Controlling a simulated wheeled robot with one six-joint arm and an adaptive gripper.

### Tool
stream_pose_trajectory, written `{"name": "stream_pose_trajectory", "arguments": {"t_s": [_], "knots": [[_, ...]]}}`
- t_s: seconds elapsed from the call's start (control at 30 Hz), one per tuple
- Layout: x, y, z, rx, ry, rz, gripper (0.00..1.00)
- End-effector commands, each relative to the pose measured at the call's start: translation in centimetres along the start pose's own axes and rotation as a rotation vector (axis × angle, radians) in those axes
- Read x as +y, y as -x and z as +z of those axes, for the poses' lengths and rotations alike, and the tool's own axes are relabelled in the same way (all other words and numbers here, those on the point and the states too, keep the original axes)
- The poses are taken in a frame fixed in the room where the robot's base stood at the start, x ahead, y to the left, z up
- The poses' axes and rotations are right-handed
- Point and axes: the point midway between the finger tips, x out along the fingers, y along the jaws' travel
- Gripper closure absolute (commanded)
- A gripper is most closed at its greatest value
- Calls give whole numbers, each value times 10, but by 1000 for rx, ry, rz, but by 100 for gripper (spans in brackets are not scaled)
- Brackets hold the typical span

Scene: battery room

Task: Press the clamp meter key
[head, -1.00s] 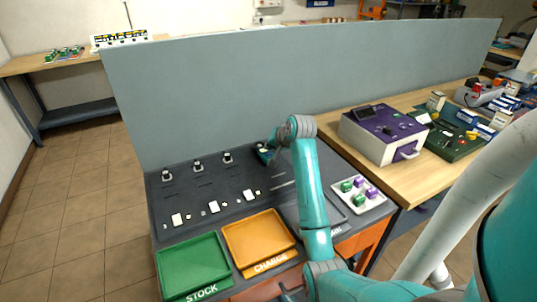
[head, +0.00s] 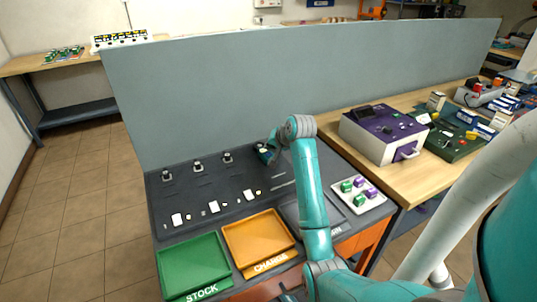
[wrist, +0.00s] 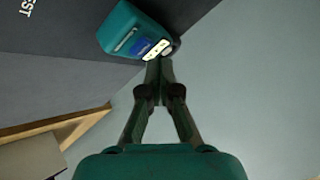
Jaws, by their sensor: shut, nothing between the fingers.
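A teal device (wrist: 125,30), which I take for the clamp meter, shows in the wrist view at upper middle. It has a blue patch and a pale panel with small dark marks at its end near my fingers. My gripper (wrist: 158,68) is shut and empty, its tips just below that pale end. I cannot tell whether they touch it. In the head view the teal device (head: 264,153) is small, at the back of the dark bench beside the end of my arm. My arm partly hides that area, and I cannot make out a key there.
A grey partition (head: 300,75) rises behind the dark bench (head: 215,182). Green (head: 195,265) and orange (head: 258,242) trays stand in front. A white tray (head: 375,203) with coloured blocks lies right of my arm. A purple and white machine (head: 383,135) stands on the wooden table.

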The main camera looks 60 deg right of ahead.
Motion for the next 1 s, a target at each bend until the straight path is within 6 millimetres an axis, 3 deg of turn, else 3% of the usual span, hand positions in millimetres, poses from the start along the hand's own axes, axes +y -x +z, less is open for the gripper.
{"name": "stream_pose_trajectory", "arguments": {"t_s": [1.0], "knots": [[5,-7,5,0,0,0,100]]}}
